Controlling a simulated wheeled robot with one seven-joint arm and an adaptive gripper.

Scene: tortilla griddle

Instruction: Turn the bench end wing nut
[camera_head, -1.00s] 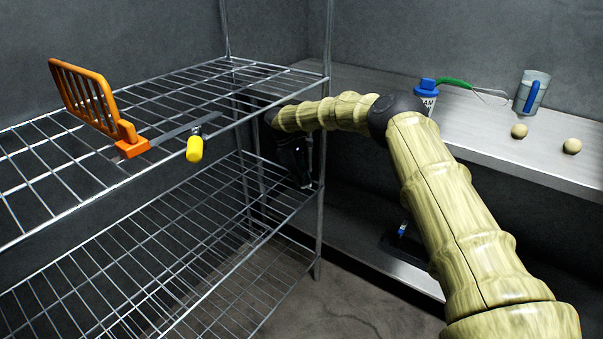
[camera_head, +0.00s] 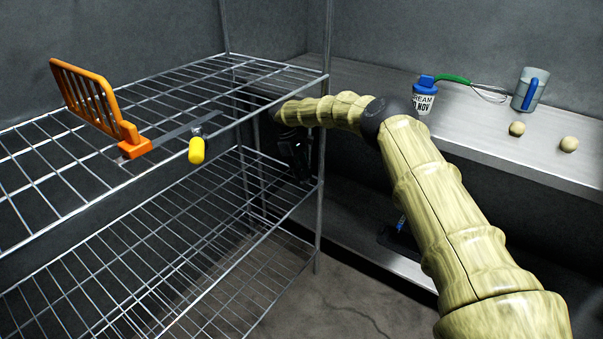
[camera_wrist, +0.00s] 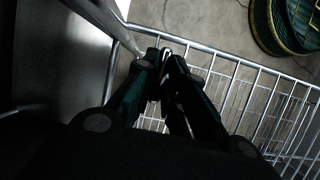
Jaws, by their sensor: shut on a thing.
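My gripper (camera_wrist: 165,60) shows in the wrist view with its dark fingers drawn together at the tips. A small pale bit shows between the tips, and the wing nut is mostly hidden there; I cannot make out its wings or angle. In the head view my gripper (camera_head: 300,160) is a dark shape pointing down, partly behind the wire rack's corner post. It is close to the end of the steel bench (camera_head: 470,125), below the level of the bench top.
The wire rack (camera_head: 210,218) stands close on the left, its post (camera_head: 321,200) beside my gripper. It bears an orange grate-like tool (camera_head: 90,98) with a yellow handle (camera_head: 197,150) nearby.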

